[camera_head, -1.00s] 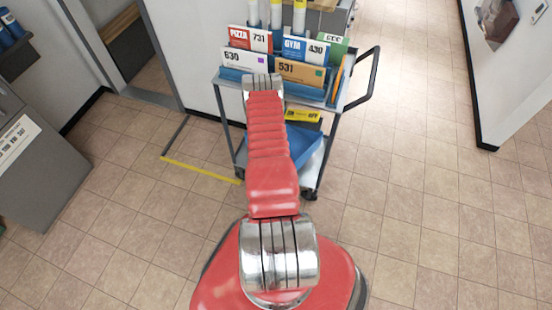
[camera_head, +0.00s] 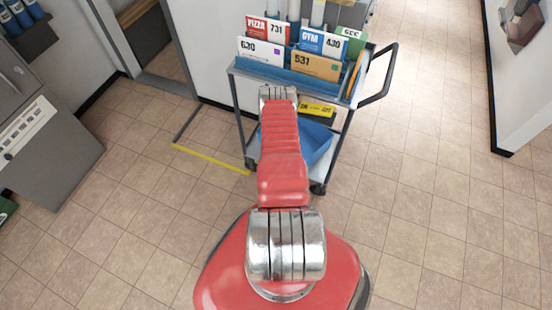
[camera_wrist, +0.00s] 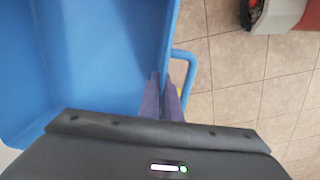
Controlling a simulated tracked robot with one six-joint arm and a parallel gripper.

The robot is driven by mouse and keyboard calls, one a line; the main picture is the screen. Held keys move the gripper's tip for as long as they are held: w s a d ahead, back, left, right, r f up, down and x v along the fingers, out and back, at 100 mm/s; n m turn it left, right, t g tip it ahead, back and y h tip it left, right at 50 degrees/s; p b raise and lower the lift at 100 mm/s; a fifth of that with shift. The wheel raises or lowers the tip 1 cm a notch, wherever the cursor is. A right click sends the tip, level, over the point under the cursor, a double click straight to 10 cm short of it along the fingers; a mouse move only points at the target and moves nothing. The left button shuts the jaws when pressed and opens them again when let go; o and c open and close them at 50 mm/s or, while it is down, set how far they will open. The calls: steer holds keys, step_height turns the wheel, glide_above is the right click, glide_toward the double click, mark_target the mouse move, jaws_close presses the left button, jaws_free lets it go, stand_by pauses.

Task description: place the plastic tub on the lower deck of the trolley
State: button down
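The blue plastic tub (camera_head: 320,140) shows at the trolley's lower level, partly behind my arm. The trolley (camera_head: 345,135) has dark posts, and a pale bit of its lower deck (camera_head: 317,174) shows below the tub. In the wrist view the open, empty-looking tub (camera_wrist: 100,50) fills the upper left, with a loop handle on its right side. My gripper (camera_wrist: 163,82) has its two fingers close together, one on each side of the tub's wall by the handle. It looks shut on that wall. Whether the tub rests on the deck is not clear. In the head view my gripper is hidden.
The trolley's upper deck holds cards and envelopes (camera_head: 316,66) in a blue rack. A yellow-and-black label (camera_head: 317,110) shows under it. A yellow floor line (camera_head: 210,158) lies left of the trolley. A grey cabinet (camera_head: 45,150) stands left. Tiled floor is clear at right.

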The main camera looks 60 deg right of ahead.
steer(key=shift+f, duration=2)
steer(key=c, duration=2)
jaws_free()
steer(key=shift+a+r, duration=0.15)
steer(key=shift+r, duration=3.65)
steer(key=shift+w, duration=0.1)
